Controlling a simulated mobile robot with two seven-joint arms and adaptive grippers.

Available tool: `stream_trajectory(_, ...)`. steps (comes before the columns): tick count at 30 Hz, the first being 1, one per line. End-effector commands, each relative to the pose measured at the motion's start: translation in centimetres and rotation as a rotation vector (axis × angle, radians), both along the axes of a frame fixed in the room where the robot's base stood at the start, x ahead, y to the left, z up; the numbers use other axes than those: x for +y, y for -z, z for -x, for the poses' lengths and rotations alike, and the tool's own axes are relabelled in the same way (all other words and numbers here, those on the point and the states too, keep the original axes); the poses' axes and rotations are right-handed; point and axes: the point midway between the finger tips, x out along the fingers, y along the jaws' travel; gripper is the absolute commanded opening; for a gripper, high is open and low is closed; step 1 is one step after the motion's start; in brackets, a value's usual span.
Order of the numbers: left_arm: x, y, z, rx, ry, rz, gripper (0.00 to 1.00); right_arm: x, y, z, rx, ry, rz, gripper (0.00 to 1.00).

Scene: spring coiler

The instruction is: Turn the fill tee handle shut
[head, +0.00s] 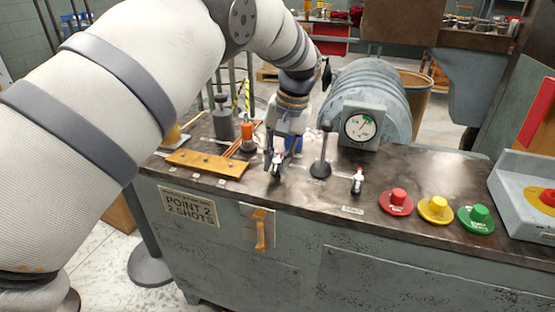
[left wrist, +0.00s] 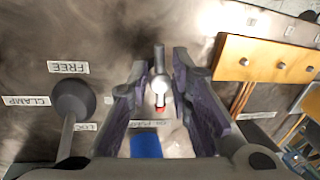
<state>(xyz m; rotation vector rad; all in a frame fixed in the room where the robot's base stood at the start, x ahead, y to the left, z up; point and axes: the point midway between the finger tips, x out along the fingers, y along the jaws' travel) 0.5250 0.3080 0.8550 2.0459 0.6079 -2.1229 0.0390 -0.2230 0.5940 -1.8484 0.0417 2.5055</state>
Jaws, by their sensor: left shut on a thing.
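A small metal tee handle with a red part (left wrist: 159,88) stands on the dark bench top, and in the left wrist view it is between my two purple finger pads. In the head view it is mostly covered by my left gripper (head: 277,162). My left gripper (left wrist: 160,75) points down and is shut on this handle. A second, similar small handle with a white and red part (head: 358,182) stands farther right on the bench. The label by the held handle is partly hidden and I cannot read it fully. My right gripper is not in view.
A black lever (head: 320,158) stands just right of my gripper, near labels FREE and CLAMP. A pressure gauge (head: 361,127) is behind it. A brass-coloured plate (head: 207,163) lies to the left. Red (head: 395,201), yellow (head: 436,209) and green (head: 476,218) buttons are at right.

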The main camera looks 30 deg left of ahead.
Motion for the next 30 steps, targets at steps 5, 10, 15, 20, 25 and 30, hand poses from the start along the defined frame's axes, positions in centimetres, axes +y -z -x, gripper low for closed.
stream_trajectory(5, -0.2, 0.5, -0.2, 0.005, -0.162, -0.001, 0.0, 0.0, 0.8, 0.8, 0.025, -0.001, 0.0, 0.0)
stream_trajectory(10, -0.3, 0.5, -0.3, 0.006, -0.312, 0.0, 0.0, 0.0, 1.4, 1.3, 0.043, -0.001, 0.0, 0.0)
stream_trajectory(15, -0.3, 0.5, -0.4, 0.007, -0.442, 0.0, 0.0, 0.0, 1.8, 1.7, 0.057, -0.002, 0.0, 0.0)
stream_trajectory(20, -0.4, 0.4, -0.5, 0.006, -0.535, 0.0, 0.0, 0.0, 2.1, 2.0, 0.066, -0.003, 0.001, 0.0)
stream_trajectory(25, -0.4, 0.3, -0.6, 0.005, -0.604, 0.002, 0.0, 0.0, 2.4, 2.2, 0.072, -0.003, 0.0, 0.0)
stream_trajectory(30, -0.4, 0.3, -0.6, 0.005, -0.64, 0.002, 0.0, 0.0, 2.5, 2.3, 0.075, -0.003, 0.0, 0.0)
